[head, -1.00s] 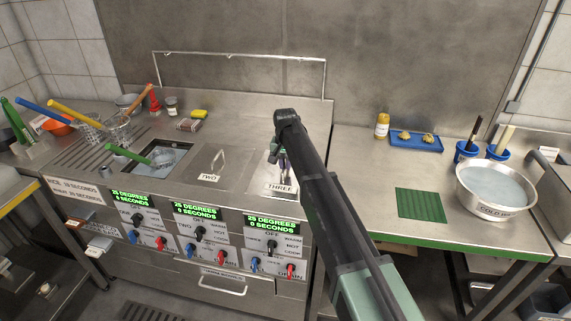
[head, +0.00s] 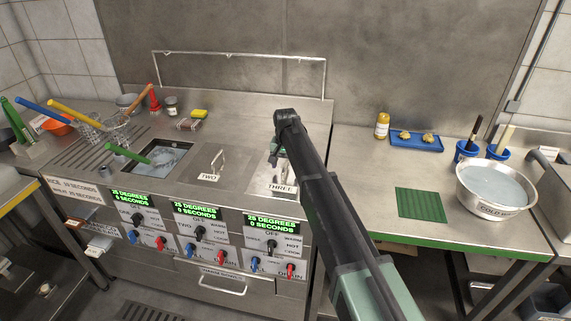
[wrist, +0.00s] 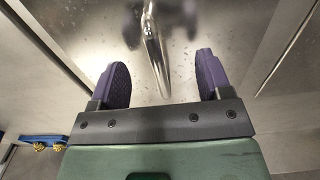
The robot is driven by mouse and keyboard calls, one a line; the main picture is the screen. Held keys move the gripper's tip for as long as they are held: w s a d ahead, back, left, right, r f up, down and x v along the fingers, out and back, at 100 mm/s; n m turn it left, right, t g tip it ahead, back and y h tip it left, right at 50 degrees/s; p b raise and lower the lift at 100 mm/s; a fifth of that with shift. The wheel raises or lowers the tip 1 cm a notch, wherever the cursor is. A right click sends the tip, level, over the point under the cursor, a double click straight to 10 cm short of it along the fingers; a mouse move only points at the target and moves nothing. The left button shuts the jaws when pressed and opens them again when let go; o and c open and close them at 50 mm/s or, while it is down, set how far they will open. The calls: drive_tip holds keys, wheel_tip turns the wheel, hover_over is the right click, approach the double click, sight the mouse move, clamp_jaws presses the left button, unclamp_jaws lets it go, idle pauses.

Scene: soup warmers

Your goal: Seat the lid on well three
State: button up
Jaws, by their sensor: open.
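The steel lid marked THREE (head: 283,188) lies over the rightmost well of the warmer and looks flat. Its right side is hidden behind my arm, so I cannot tell whether every edge is flush. Its upright loop handle (wrist: 153,50) shows in the wrist view, running toward the space between my purple fingers. My gripper (wrist: 162,82) is open, with one finger on each side of the handle's line and a gap to both.
A lid marked TWO (head: 211,172) covers the middle well. The left well (head: 160,157) is open, with a green-handled tool in it. A steel bowl (head: 495,190) and green mat (head: 421,205) are on the right counter. A thin rail (head: 240,54) rises behind the wells.

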wheel_tip(320, 180, up, 7)
drive_tip(key=p, duration=0.7)
drive_tip(key=shift+r, duration=0.1)
drive_tip(key=shift+s+d+n, duration=0.1)
drive_tip(key=shift+s+n, duration=0.25)
drive_tip(key=shift+n, duration=0.05)
drive_tip(key=s+d, duration=0.7)
drive_tip(key=s, duration=0.5)
drive_tip(key=s+d, duration=0.8)
drive_tip(key=s, duration=0.3)
drive_tip(key=s+d, duration=0.8)
drive_tip(key=s, duration=0.4)
drive_tip(key=shift+s+d+n, duration=0.2)
drive_tip(key=shift+s+n, duration=0.1)
drive_tip(key=shift+n, duration=0.1)
